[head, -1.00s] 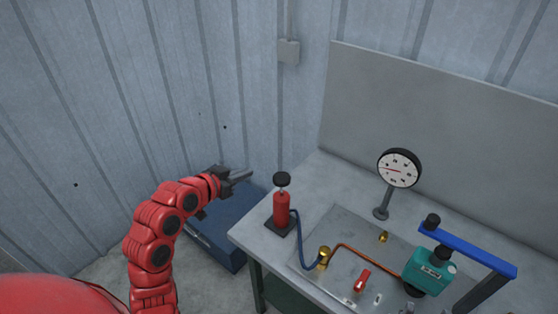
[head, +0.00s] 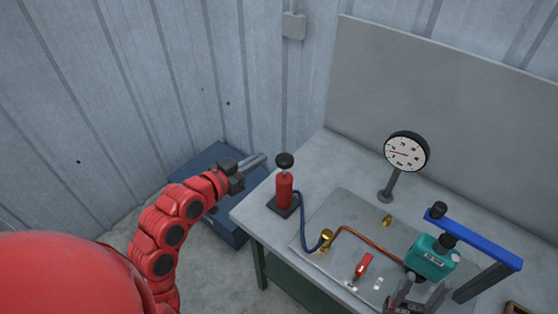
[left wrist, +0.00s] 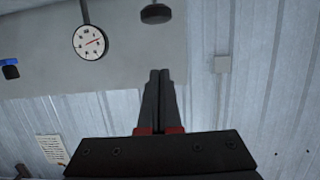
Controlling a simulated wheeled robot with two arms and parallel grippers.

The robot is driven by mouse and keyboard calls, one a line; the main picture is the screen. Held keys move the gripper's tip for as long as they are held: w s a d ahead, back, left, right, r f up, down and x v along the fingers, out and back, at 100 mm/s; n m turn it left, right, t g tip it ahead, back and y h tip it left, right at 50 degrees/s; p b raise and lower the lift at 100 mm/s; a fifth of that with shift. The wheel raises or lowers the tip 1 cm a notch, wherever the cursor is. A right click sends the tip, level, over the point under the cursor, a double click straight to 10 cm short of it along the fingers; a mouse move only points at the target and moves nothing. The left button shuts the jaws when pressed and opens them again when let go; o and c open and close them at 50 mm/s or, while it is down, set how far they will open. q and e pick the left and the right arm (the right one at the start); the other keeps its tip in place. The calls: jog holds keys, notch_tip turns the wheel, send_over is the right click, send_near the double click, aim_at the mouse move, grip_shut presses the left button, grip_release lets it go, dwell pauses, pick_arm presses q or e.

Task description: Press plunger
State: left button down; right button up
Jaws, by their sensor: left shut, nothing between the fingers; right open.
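The red hand pump (head: 284,190) stands upright on a black base at the near left corner of the bench. Its plunger has a round black knob (head: 285,160), raised above the body on a thin rod. The knob also shows at the top of the left wrist view (left wrist: 155,13), beyond the fingertips. My left gripper (head: 264,157) is shut and empty, just left of the knob and apart from it. Its closed fingers also show in the left wrist view (left wrist: 160,72).
A blue hose (head: 301,225) runs from the pump to a brass fitting on the metal plate (head: 345,210). A blue box (head: 205,170) lies on the floor.

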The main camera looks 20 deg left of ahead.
pick_arm(q)
jog(key=b, duration=0.7)
send_over(279, 164)
jog(key=s, duration=0.3)
notch_tip(279, 164, down, 2)
jog(key=w+p, duration=0.1)
jog(key=w, duration=0.2)
jog(key=shift+d+f, duration=0.1)
notch_tip(279, 164, down, 3)
jog(key=shift+f+p, duration=0.1)
jog(key=shift+p, duration=0.8)
jog(key=shift+f, duration=0.5)
